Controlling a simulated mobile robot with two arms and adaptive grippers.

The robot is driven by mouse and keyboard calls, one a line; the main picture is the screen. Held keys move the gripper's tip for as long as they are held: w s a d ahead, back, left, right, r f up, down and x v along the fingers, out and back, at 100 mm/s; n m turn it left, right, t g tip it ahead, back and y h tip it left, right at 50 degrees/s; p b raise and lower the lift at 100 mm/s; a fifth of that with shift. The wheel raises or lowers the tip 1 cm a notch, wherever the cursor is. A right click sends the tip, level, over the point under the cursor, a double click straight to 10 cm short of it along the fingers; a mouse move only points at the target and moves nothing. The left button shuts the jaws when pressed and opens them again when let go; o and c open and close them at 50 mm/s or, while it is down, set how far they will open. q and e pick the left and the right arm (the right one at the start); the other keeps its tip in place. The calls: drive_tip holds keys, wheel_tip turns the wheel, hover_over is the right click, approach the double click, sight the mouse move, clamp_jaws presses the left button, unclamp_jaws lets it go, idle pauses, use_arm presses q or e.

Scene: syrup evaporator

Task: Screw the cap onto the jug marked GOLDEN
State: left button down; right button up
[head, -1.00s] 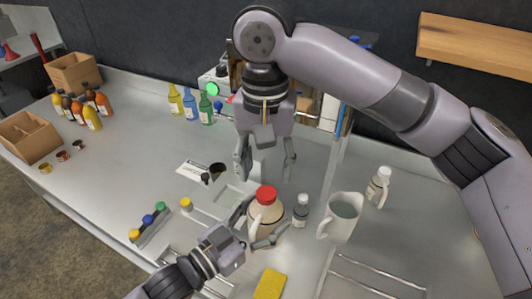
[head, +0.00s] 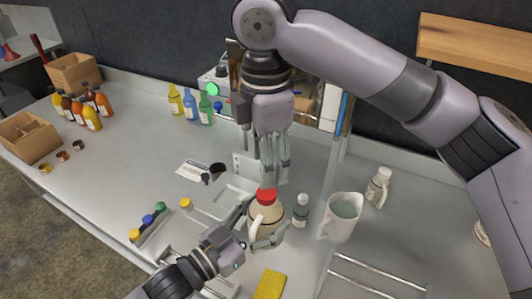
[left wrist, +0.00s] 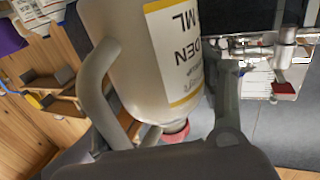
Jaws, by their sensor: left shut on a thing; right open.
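The jug (head: 265,221) is cream with a pale handle and a red cap (head: 266,196) on its mouth. Its label (left wrist: 178,50) in the left wrist view reads "DEN" and "ML", the rest cut off. The red cap also shows there (left wrist: 175,132). My left gripper (head: 262,238) is shut on the jug's body, one finger each side. My right gripper (head: 275,182) points down, open, with its fingertips just above or behind the cap. I cannot tell whether they touch it. How far the cap is screwed on cannot be seen.
A yellow sponge (head: 269,284) lies in front. A rack with coloured caps (head: 148,222) is at left.

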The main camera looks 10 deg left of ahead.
sight(266, 193)
drive_tip(key=n, duration=0.6)
drive_tip(key=shift+r+n, duration=0.2)
drive_tip(key=shift+n, duration=0.1)
drive_tip(key=n, duration=0.6)
drive_tip(key=shift+r, duration=0.2)
drive_tip(key=shift+f, duration=4)
